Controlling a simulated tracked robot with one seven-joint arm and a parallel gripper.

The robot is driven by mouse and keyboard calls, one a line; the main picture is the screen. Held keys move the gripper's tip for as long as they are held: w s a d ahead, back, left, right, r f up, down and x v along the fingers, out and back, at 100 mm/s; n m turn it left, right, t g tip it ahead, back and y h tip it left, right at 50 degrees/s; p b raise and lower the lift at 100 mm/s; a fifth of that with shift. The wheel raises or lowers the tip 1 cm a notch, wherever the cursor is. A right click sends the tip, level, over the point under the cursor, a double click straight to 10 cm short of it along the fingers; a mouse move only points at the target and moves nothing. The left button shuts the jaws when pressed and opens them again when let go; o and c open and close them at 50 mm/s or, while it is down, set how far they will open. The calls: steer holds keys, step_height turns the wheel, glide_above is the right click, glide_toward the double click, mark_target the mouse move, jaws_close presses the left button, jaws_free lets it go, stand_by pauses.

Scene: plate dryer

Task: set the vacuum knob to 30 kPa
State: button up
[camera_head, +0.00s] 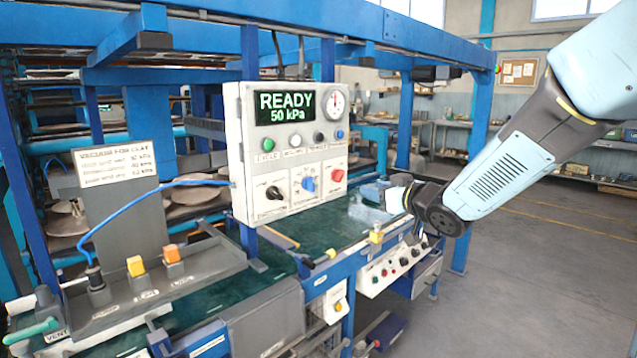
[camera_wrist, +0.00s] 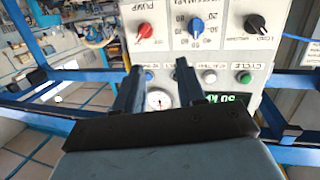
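The blue vacuum knob (camera_head: 308,184) sits in the middle of the lower row on the white control box (camera_head: 250,170). It also shows in the wrist view (camera_wrist: 195,26), beside a partly legible number scale; its exact setting is too small to tell. The display (camera_head: 285,107) reads "READY 50 kPa". A round gauge (camera_head: 335,102) is at its right. My gripper (camera_head: 397,197) is right of the box, apart from it. In the wrist view, where the box appears upside down, my gripper's two fingers (camera_wrist: 158,80) are spread with nothing between them.
A black knob (camera_head: 274,192) and a red knob (camera_head: 337,175) flank the blue one. Several buttons, including a green one (camera_head: 267,145), lie above. A sign (camera_head: 116,163) stands left. Blue frame posts (camera_head: 248,60) rise behind the box. Open floor (camera_head: 540,250) lies right.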

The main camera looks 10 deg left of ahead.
mark_target(314, 180)
steer(key=w+a+y, duration=0.1)
steer(key=w+a, duration=0.1)
steer(key=a, duration=0.3)
steer(key=w+a+n+g+y, duration=0.1)
steer(key=w+a, duration=0.2)
steer(key=a, duration=0.2)
steer(key=w+a+g+y, duration=0.1)
steer(key=w+a, duration=0.1)
steer(key=a, duration=0.3)
steer(key=shift+w+a+f+n+y, duration=0.2)
steer(key=shift+w+f+n+y, duration=0.1)
steer(key=shift+f+n+y, duration=0.1)
jaws_close()
